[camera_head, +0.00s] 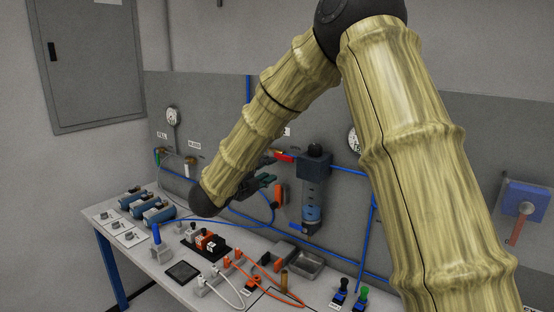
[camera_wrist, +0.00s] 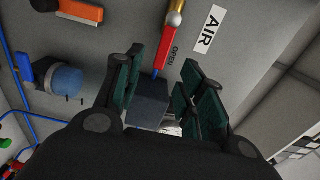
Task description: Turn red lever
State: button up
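The red lever (camera_wrist: 171,42), marked OPEN, shows at the top of the wrist view, with a yellow part and a silver ball end beyond it. In the head view a small red and yellow piece of the lever (camera_head: 284,156) shows on the wall beside my gripper. My gripper (camera_wrist: 163,82) is open, its green-padded fingers apart. The lever is beyond the fingertips, roughly in line with the gap; I see no contact. A dark grey block (camera_wrist: 151,104) shows between the fingers.
An AIR label (camera_wrist: 209,30) is beside the lever. A dark-topped blue filter unit (camera_head: 312,190) hangs close to my gripper's right. Blue hoses (camera_head: 345,172) run along the wall. The table (camera_head: 225,295) below holds switches, cables and a metal tray (camera_head: 306,264).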

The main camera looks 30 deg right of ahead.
aim_at(287, 159)
jog(key=p+x, duration=0.3)
jog(key=x, duration=0.5)
jog(key=shift+w+d, duration=0.1)
jog(key=shift+d, duration=0.15)
jog(key=shift+s+d+r+p, duration=0.4)
jog(key=shift+s+d+r, duration=0.05)
jog(key=shift+s+d, duration=0.1)
jog(key=shift+w+f, duration=0.35)
jog(key=shift+w, duration=0.15)
jog(key=shift+s+r, duration=0.2)
jog(key=shift+s, duration=0.1)
jog(key=c, duration=0.7)
grip_shut()
